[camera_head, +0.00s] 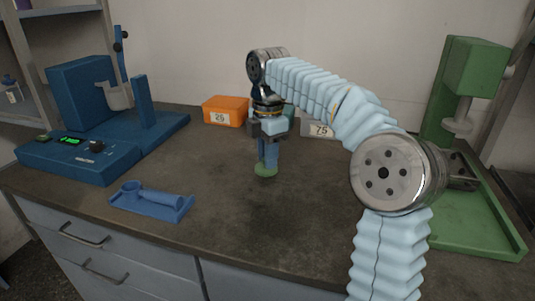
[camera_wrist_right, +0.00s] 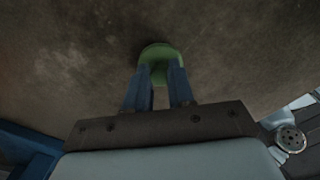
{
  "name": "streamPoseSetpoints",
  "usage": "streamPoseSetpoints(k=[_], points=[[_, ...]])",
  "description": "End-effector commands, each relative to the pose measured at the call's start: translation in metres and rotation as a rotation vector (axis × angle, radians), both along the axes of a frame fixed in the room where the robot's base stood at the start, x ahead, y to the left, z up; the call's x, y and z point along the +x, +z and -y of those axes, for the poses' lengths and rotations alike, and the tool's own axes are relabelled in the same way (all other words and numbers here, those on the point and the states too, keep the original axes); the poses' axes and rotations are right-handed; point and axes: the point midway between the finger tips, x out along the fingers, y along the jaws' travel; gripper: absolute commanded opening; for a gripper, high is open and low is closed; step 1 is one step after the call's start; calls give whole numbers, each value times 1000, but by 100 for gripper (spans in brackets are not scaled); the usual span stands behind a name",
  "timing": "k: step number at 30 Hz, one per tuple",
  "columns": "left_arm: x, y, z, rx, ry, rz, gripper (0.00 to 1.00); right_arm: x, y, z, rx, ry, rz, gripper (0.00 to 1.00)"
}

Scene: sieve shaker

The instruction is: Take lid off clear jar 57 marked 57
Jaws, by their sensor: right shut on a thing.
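My right gripper (camera_head: 266,163) points straight down over the middle of the counter. Its blue fingers are shut on a round green lid (camera_head: 265,171). In the right wrist view the green lid (camera_wrist_right: 160,52) sits between the fingertips, with dark counter around it. Whether the lid touches the counter or hangs just above it, I cannot tell. No clear jar shows under or beside the lid, and no mark 57 can be read. My left gripper is not in view.
An orange box (camera_head: 225,111) marked 29 and a grey box (camera_head: 320,129) marked 75 stand at the back. A blue machine (camera_head: 85,150) and blue holder (camera_head: 152,201) are left. A green stand (camera_head: 470,75) is right. The front middle of the counter is clear.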

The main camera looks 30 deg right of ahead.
Motion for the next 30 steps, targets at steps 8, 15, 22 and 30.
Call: streamPoseSetpoints(k=[8,15,22,30], points=[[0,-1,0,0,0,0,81,0,-3,0,0,0,0,40],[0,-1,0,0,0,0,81,0,-3,0,0,0,0,48],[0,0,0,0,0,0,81,1,11,0,0,0,3,48],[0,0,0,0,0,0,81,0,58,-1,1,1,3,48]])
